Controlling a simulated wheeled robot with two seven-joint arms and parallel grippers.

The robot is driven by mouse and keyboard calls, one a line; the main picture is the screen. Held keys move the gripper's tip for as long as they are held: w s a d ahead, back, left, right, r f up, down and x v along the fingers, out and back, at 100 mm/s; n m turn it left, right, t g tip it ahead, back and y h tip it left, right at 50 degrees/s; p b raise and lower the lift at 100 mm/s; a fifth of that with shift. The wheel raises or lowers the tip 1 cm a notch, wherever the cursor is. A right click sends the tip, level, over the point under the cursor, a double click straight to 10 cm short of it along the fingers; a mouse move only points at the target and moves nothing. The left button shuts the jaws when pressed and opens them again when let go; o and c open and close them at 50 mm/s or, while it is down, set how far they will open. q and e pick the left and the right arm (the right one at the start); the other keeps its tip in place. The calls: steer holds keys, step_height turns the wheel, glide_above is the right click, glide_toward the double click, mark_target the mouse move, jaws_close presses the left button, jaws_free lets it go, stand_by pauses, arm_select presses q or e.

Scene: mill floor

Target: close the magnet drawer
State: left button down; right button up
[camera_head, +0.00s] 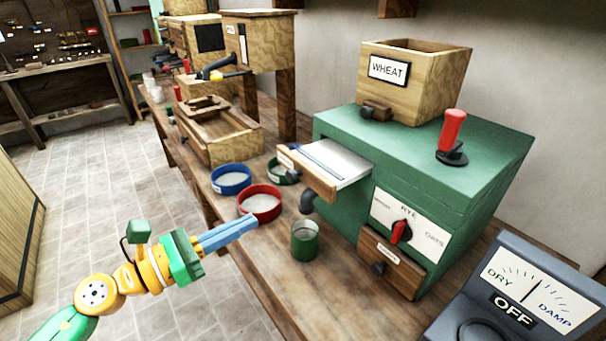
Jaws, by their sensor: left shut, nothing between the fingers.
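A drawer with a wooden front (306,174) and a pale metal tray stands pulled out from the left side of the green machine (440,165). Its label is too small to read; I take it for the magnet drawer. A second wooden-fronted drawer (391,264) sits low in the machine, its label also unreadable. My left gripper (250,226) comes in from the left, its blue fingers together and empty. In the picture it is below and left of the open drawer, by the red-rimmed bowl, apart from the drawer. My right gripper is not in view.
A red-rimmed bowl (260,202), a blue-rimmed bowl (231,179) and a green cup (305,241) stand on the bench (290,285) near the drawer. A dark spout (307,203) hangs beneath it. A grey DRY/DAMP meter (515,300) is at the lower right.

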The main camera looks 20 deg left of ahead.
arm_select(q)
steer(key=d+m, duration=0.1)
steer(key=p, duration=0.7)
glide_toward(322, 189)
steer(key=x, duration=0.5)
steer(key=shift+w+r, duration=0.15)
steer(key=shift+w, duration=0.1)
steer(key=shift+w+d, duration=0.45)
steer(key=shift+w+d+f, duration=0.1)
steer(key=shift+f, duration=0.1)
